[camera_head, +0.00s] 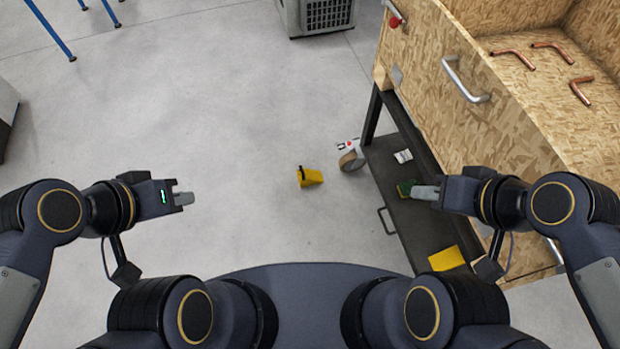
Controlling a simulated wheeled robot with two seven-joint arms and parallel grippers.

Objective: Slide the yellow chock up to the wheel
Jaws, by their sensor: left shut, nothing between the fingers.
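The yellow chock (311,177) lies on the grey floor near the middle of the view, with a black part at its left end. The caster wheel (351,162) of the wooden-sided cart is just to the right of the chock, with a small floor gap between them as seen from above. My left gripper (184,199) is shut and empty over the floor, well left of the chock.
The cart's chipboard box (480,100) with a metal handle (462,82) fills the right and holds copper tubes (512,57). A yellow item (446,259) and a white label (403,156) are on the dark shelf (405,217). The floor left of the chock is clear.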

